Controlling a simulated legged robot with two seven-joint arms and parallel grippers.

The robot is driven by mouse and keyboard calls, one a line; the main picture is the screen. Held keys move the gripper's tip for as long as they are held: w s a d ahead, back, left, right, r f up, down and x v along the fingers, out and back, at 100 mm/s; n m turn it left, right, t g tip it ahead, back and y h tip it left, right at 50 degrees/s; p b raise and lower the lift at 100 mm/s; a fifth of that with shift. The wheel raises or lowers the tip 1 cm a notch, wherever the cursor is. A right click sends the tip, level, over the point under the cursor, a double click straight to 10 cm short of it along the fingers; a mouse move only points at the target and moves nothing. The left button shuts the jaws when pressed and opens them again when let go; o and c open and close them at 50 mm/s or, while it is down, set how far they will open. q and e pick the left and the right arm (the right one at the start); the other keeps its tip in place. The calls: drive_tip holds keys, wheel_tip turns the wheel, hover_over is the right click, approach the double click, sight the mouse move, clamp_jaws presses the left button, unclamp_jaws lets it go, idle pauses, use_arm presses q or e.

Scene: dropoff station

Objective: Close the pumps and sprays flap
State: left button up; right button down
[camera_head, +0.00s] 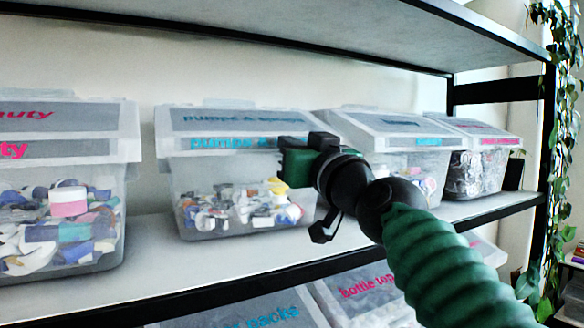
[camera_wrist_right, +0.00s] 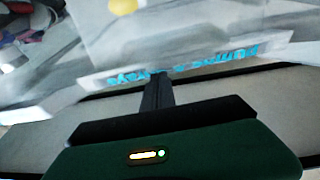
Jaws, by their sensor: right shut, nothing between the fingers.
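The pumps and sprays bin (camera_head: 235,205) is a clear box on the upper shelf, holding small mixed caps and pump parts. Its whitish flap (camera_head: 205,122) lies down over the bin like the lids beside it; I cannot tell whether it is fully seated. A blue-lettered label strip (camera_head: 225,143) runs along the front. My right gripper (camera_head: 292,150) is at the bin's front right corner, shut and empty, hiding part of the label's right end. In the right wrist view its shut fingers (camera_wrist_right: 157,92) point at the upside-down label (camera_wrist_right: 185,68); contact is unclear. My left gripper is out of view.
A beauty bin (camera_head: 60,225) stands to the left, and more lidded bins (camera_head: 480,170) stand to the right. The upper shelf board (camera_head: 490,15) hangs above them. Lower bins (camera_head: 270,310) sit below the black shelf edge (camera_head: 170,300). A plant (camera_head: 565,110) hangs at the right post.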

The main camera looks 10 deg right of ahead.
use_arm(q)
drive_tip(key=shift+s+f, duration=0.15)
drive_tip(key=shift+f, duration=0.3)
use_arm(e)
drive_tip(key=shift+f, duration=0.65)
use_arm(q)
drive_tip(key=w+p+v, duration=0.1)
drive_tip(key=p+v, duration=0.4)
use_arm(e)
wheel_tip(320, 180, up, 5)
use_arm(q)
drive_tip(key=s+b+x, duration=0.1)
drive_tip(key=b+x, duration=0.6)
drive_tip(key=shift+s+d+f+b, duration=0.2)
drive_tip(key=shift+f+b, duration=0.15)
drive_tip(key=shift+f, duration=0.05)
use_arm(e)
drive_tip(key=f+v, duration=0.1)
drive_tip(key=v, duration=0.9)
drive_tip(key=shift+f, duration=0.25)
drive_tip(key=shift+w, duration=0.1)
